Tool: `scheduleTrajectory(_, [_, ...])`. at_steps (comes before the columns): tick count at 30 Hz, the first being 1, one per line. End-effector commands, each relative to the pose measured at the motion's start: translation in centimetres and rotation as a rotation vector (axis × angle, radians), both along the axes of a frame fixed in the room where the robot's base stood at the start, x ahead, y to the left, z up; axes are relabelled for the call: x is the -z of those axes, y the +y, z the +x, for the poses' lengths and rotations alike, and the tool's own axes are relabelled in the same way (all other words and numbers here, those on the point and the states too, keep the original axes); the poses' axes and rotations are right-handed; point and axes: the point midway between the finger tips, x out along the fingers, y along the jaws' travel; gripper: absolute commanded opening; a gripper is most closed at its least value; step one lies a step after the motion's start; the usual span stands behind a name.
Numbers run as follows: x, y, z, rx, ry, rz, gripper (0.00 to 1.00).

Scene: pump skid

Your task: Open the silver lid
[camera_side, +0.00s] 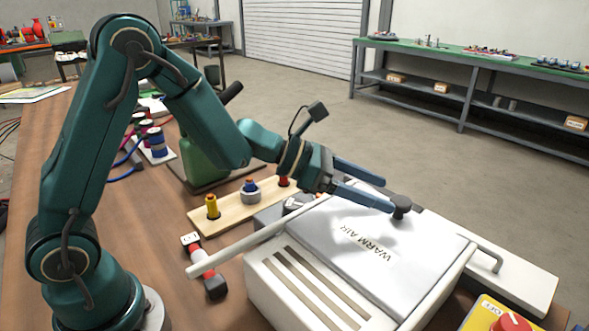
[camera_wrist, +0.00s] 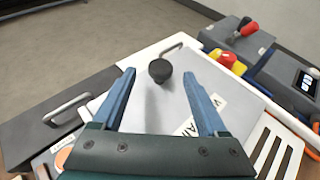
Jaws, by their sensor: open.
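The silver lid (camera_side: 350,225) is a flat grey panel marked WARM AIR, lying shut on top of a white housing (camera_side: 277,293). A dark round knob (camera_side: 400,205) stands at the lid's far edge. In the wrist view the knob (camera_wrist: 160,71) shows ahead, between the fingertip lines, with the lid (camera_wrist: 158,112) below it. My gripper (camera_side: 388,190) is open and empty above the lid, its blue fingers pointing at the knob. One fingertip looks very close to the knob in the side view; I cannot tell whether they touch.
A pale bar (camera_side: 240,245) sticks out left of the housing. A red-and-black tool (camera_side: 208,272) lies beside it. A wooden board (camera_side: 228,207) with coloured pegs stands behind. A yellow box with a red button (camera_side: 510,322) is at front right.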

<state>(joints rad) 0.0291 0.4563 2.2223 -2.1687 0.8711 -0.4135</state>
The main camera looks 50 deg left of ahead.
Motion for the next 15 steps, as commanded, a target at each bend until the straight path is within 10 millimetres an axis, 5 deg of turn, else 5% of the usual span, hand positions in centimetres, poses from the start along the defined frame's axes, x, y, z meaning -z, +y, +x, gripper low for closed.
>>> scheduleTrajectory(15, [1.4,-2.5,2.4,0.003,-0.002,0.001,0.76])
